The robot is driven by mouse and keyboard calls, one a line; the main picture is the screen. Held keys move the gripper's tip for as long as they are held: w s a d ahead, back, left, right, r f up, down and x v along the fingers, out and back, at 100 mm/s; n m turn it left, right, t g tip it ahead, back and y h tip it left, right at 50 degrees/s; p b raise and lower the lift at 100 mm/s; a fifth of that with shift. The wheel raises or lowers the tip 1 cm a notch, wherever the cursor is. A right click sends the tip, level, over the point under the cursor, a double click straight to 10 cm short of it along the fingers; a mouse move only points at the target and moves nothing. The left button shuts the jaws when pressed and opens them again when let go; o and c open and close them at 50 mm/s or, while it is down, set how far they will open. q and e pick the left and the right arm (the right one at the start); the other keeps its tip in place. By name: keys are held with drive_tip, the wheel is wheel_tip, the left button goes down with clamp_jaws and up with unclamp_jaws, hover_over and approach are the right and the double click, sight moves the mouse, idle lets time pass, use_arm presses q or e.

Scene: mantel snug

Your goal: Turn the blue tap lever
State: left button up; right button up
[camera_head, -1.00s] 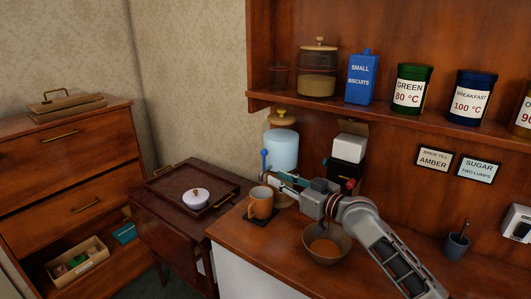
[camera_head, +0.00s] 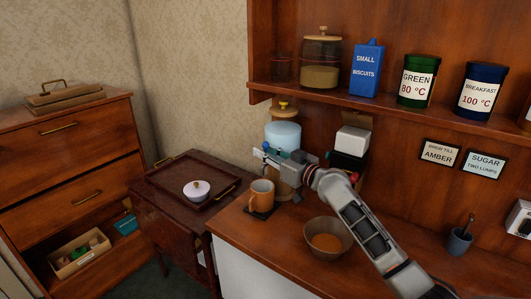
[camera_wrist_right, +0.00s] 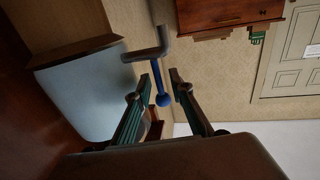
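The blue tap lever (camera_wrist_right: 161,88), with a round blue knob, shows in the right wrist view between the two fingers of my right gripper (camera_wrist_right: 172,84). The fingers are apart, with a gap visible beside the lever; I cannot tell whether either touches it. In the head view my right gripper (camera_head: 260,156) is at the front left of the pale blue dispenser (camera_head: 283,134) and largely hides the lever. The dispenser's pale body also fills the left of the wrist view (camera_wrist_right: 75,90). My left gripper is not in view.
An orange mug (camera_head: 262,194) stands on a dark mat below my right gripper. A brown bowl (camera_head: 327,238) sits on the counter beneath my right arm. A black and white box stack (camera_head: 350,150) stands right of the dispenser. A shelf (camera_head: 330,100) with canisters is above.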

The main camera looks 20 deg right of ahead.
clamp_jaws()
drive_tip(key=b, duration=0.1)
drive_tip(key=n+b, duration=0.2)
drive_tip(key=shift+s+a+f, duration=0.25)
drive_tip(key=shift+a+r+n+t+b, duration=0.1)
drive_tip(key=shift+n+t+b, duration=0.25)
drive_tip(key=shift+n, duration=0.25)
unclamp_jaws()
